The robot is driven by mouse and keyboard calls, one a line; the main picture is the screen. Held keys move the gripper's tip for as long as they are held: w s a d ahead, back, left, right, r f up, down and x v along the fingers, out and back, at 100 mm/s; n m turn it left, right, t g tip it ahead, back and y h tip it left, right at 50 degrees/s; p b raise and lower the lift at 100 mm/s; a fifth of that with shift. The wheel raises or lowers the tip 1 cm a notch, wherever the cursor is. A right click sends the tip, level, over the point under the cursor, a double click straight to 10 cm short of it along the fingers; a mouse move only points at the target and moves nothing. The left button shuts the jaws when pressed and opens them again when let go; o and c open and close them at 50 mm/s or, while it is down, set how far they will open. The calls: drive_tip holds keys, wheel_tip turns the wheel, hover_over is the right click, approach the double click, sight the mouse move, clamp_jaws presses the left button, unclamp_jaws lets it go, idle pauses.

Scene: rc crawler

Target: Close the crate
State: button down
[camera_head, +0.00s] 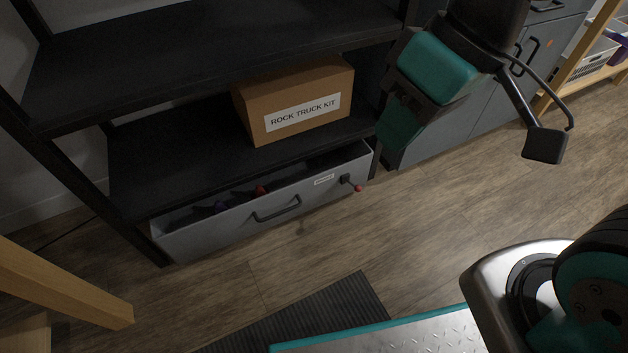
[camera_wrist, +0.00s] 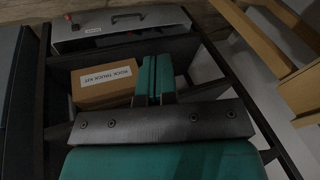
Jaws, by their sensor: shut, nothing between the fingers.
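A grey drawer-like crate (camera_head: 230,222) sits at the bottom of the black shelf unit, pulled partly out, with its top open. Its front has a dark handle (camera_head: 277,210), a small white label and a red-tipped latch (camera_head: 352,184) at the right. Inside are dark items with bits of red and blue, mostly in shadow. The crate also shows at the top of the wrist view (camera_wrist: 125,28). My gripper (camera_head: 393,132) is up to the right of the crate, apart from it. Its teal fingers (camera_wrist: 154,62) are together with nothing between them.
A cardboard box (camera_head: 300,98) marked "ROCK TRUCK KIT" stands on the shelf above the crate, near my gripper. Grey cabinets (camera_head: 470,115) stand at the right. A wooden piece (camera_head: 60,285) is at the lower left. The floor before the crate is clear, with a dark ribbed mat (camera_head: 320,318) nearer.

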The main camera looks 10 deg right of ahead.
drive_tip(key=w+a+f+m+t+y, duration=0.1)
drive_tip(key=w+a+f+m+t, duration=0.15)
drive_tip(key=w+a+f, duration=0.4)
drive_tip(key=w+a+f+m+t+y, duration=0.1)
drive_tip(key=w+f+m, duration=0.2)
drive_tip(key=w, duration=0.7)
drive_tip(key=w+a+f+m+t+y, duration=0.1)
drive_tip(key=w+a+f+m+t, duration=0.15)
drive_tip(key=w+f, duration=0.4)
drive_tip(key=w+a+f+m+t+p, duration=0.1)
drive_tip(key=w+f+m+t, duration=0.4)
drive_tip(key=f, duration=0.7)
drive_tip(key=s+d+f+m+t+h, duration=0.1)
drive_tip(key=s+d+f+m+t, duration=0.35)
drive_tip(key=f, duration=0.55)
drive_tip(key=s+d+f+m+t+h, duration=0.1)
drive_tip(key=s+d+f+m, duration=0.3)
drive_tip(key=s+d+f, duration=0.5)
drive_tip(key=w+a+f+b, duration=0.2)
drive_tip(key=w+a+b, duration=0.2)
drive_tip(key=b, duration=0.7)
drive_tip(key=shift+w+a+f+h, duration=0.25)
drive_tip(key=shift+w+f+h, duration=0.05)
drive_tip(key=shift+w, duration=0.4)
